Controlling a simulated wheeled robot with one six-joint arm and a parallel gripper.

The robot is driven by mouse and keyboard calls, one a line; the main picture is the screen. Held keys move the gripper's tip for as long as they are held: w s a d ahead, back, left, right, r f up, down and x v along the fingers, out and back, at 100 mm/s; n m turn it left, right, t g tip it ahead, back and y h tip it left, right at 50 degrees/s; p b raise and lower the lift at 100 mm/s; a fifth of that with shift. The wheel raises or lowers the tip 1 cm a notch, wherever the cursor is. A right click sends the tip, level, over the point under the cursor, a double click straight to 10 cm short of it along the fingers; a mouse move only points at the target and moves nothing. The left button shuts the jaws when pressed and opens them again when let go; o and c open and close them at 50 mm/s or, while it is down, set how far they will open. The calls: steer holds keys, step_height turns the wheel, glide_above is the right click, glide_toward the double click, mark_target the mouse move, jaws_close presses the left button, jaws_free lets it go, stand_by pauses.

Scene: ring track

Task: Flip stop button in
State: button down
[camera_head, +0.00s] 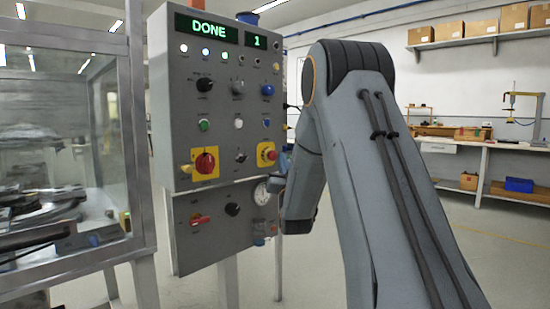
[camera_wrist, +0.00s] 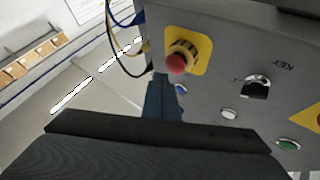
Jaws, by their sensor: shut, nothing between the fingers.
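The red stop button (camera_head: 267,154) sits on a yellow plate at the right side of the grey control panel (camera_head: 220,122). In the wrist view the same red button (camera_wrist: 178,63) stands out from its yellow plate (camera_wrist: 203,50), near a key switch (camera_wrist: 256,87). I cannot tell whether it is latched in. My gripper (camera_wrist: 162,82) is shut and empty, its blue-grey fingers just below the button in the wrist picture, apparently apart from it. In the head view my arm reaches beside the panel's right edge; the fingertips are hard to make out there.
A larger red knob (camera_head: 205,161) on yellow is at the panel's left. A display (camera_head: 201,26) reads DONE. A gauge (camera_head: 262,193) is below the stop button. A glass enclosure (camera_head: 70,130) stands left; a workbench (camera_head: 500,155) is far right. Cables (camera_wrist: 124,45) hang beside the panel.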

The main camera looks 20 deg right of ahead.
steer(key=shift+w, duration=0.1)
steer(key=shift+w+a, duration=0.15)
steer(key=shift+w, duration=0.15)
steer(key=shift+w+a+b, duration=0.2)
steer(key=shift+w+b, duration=0.2)
steer(key=shift+w, duration=0.1)
stand_by(0.8)
steer(key=shift+s, duration=0.2)
steer(key=shift+s+d, duration=0.35)
steer(key=shift+s, duration=0.35)
steer(key=shift+s, duration=0.1)
steer(key=shift+s+d+p, duration=0.2)
steer(key=shift+s+d, duration=0.1)
steer(key=shift+s, duration=0.45)
steer(key=shift+s+d+p, duration=0.15)
steer(key=shift+s+d, duration=0.1)
steer(key=shift+s, duration=0.5)
steer(key=shift+s+d+p, duration=0.2)
steer(key=shift+s+d, duration=0.1)
steer(key=shift+s, duration=0.45)
steer(key=shift+a, duration=0.1)
